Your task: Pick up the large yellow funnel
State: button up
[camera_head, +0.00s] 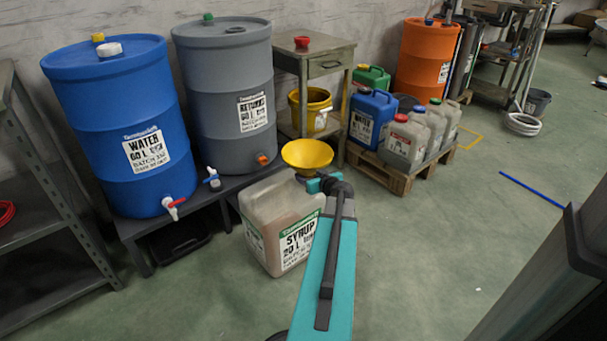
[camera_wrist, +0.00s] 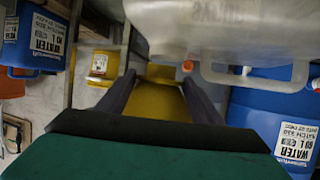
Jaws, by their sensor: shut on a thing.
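The large yellow funnel (camera_head: 307,152) is upright in the head view, its wide mouth facing up, above the top of the translucent syrup jug (camera_head: 262,208). My gripper (camera_head: 314,183) reaches the funnel from the front right, just below its rim. In the wrist view my gripper (camera_wrist: 158,78) has its two dark fingers on either side of the yellow funnel (camera_wrist: 158,100) and is shut on it. The funnel's spout is hidden, so I cannot tell whether it is in the jug's neck. The jug also shows at the top of the inverted wrist view (camera_wrist: 190,22).
A blue water drum (camera_head: 115,110) and a grey drum (camera_head: 227,90) stand on a low dark stand behind the jug. A small metal table (camera_head: 325,65) holds a red funnel (camera_head: 302,41). Several canisters stand on a pallet (camera_head: 395,173). The floor at right is mostly clear.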

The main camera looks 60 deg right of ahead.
jog(key=s+a+r+p, duration=0.1)
jog(key=s+a, duration=0.2)
jog(key=s, duration=0.9)
jog(key=shift+r, duration=0.15)
